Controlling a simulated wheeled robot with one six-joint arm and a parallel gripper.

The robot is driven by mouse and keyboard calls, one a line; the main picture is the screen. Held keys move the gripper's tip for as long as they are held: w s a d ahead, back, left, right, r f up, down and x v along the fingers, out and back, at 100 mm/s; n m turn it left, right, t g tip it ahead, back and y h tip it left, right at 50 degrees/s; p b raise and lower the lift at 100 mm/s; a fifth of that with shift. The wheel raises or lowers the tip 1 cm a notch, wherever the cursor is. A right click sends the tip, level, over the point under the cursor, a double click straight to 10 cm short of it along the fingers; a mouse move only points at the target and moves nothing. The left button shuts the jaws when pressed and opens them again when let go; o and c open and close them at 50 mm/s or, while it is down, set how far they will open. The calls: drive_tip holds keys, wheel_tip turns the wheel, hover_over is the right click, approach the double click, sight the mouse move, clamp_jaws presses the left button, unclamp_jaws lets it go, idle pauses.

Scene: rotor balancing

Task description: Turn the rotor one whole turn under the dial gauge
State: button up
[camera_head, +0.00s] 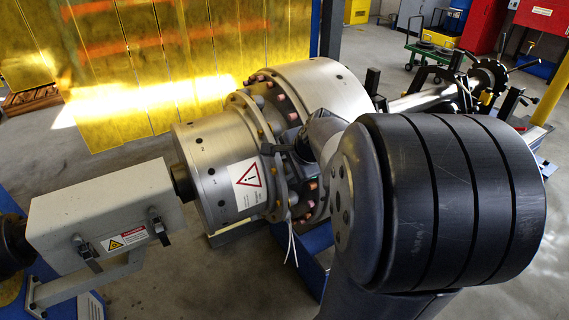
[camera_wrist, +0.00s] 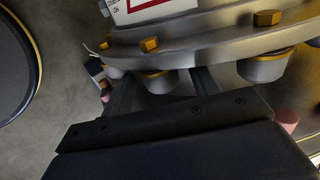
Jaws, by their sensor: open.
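The rotor (camera_head: 318,88) is a large silver drum, lying on its side in the middle of the head view. Beside it is a smaller silver drum (camera_head: 205,165) with a white warning label, and a flanged joint ringed with copper-coloured bolts lies between them. In the wrist view, the flange (camera_wrist: 200,42) crosses the top with brass bolt heads and grey bushings. My gripper (camera_wrist: 162,88) is open, its dark fingers on either side of one bushing (camera_wrist: 160,80); I cannot tell whether they touch it. My arm hides part of the joint in the head view. I cannot make out the dial gauge.
A grey housing (camera_head: 105,210) with a warning label stands at the left of the drums. Yellow see-through panels (camera_head: 150,60) stand behind. A shaft with a toothed wheel (camera_head: 488,78) is at the right. Open floor (camera_head: 170,275) shows in front.

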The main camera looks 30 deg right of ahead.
drive_tip(key=shift+c, duration=0.6)
drive_tip(key=shift+f, duration=0.1)
clamp_jaws()
